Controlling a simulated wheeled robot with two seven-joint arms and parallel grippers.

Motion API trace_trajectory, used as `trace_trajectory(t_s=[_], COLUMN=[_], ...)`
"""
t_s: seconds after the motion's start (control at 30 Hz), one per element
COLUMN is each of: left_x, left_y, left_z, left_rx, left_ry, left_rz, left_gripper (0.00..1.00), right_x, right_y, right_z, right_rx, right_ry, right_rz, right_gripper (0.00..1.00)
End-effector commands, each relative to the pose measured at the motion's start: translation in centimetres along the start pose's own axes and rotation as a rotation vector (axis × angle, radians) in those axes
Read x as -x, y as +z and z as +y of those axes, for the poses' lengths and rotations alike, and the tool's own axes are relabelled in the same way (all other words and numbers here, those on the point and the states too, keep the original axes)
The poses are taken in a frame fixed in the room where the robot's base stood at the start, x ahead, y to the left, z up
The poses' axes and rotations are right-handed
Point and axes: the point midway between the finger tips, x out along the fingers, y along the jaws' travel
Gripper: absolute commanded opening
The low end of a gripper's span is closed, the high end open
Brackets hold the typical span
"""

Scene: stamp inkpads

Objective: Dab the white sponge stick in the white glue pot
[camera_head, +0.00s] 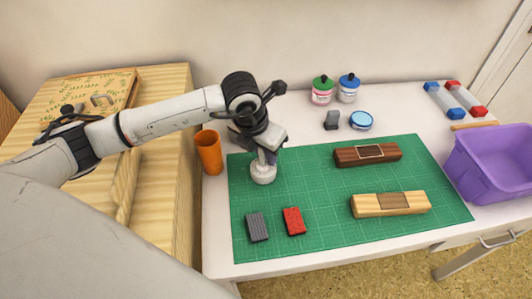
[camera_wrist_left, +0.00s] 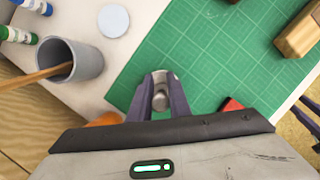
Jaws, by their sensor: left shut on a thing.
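My left gripper (camera_head: 267,146) is above the left part of the green mat (camera_head: 310,180), shut on a pale stick (camera_head: 265,158), with its jaws pointing down. The stick is upright and its lower end meets the top of a small white pot (camera_head: 263,175) on the mat. I cannot tell how deep the stick's tip is in the pot. In the left wrist view the gripper (camera_wrist_left: 160,100) closes around a round grey-white end (camera_wrist_left: 160,103), with the pot largely hidden below it.
An orange cup (camera_head: 209,153) stands left of the mat. A grey block (camera_head: 257,226), a red block (camera_head: 293,221) and two wooden blocks lie on the mat. A purple bin (camera_head: 490,165) is at right. A grey cup with a stick (camera_wrist_left: 75,62) shows in the wrist view.

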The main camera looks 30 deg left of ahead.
Motion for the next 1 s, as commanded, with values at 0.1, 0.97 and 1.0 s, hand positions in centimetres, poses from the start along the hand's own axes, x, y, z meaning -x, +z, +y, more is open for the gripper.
trace_trajectory(t_s=[0.1, 0.97, 1.0], left_x=[-0.2, 5.6, 5.9], left_y=[-0.3, 1.7, 1.8], left_z=[0.0, 0.0, 0.0], left_rx=[-0.001, 0.0, 0.0], left_ry=[0.0, 0.001, 0.0], left_rz=[0.007, 0.002, 0.002], left_gripper=[0.0, 0.0, 0.0], right_x=[0.0, 2.5, 2.7], right_y=[0.0, -2.5, -2.6], right_z=[0.0, -0.3, -0.3], right_rx=[0.0, 0.0, 0.0], right_ry=[0.0, 0.0, 0.0], right_rz=[0.0, 0.0, 0.0], right_gripper=[0.31, 0.31, 0.31])
